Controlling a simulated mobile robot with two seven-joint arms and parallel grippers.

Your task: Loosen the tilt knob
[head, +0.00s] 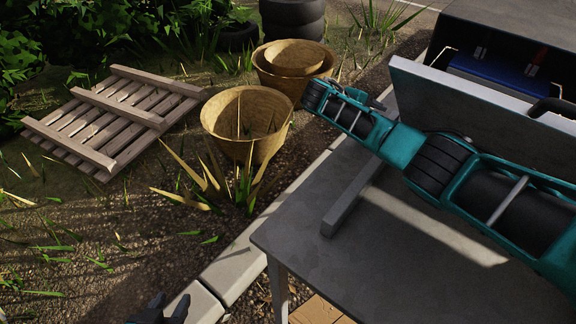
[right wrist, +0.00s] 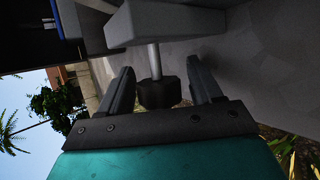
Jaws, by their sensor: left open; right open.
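The tilt knob (right wrist: 158,94) is a dark, faceted knob on a light metal rod below a grey block (right wrist: 160,22) in the right wrist view. My right gripper (right wrist: 160,68) is open, with one finger on each side of the knob. Gaps show between the knob and both fingers. In the head view my teal right arm reaches over the grey table from the right, and I cannot make out the knob there. My left gripper (head: 160,311) shows only in part at the bottom edge of the head view, open, away from the table.
The grey table (head: 400,255) carries a tilted grey panel (head: 470,108) and a grey bar (head: 350,200). A dark box (head: 515,25) with something blue inside stands behind. Wicker baskets (head: 225,115), a wooden pallet (head: 110,115) and black tyres (head: 293,18) are on the ground beyond.

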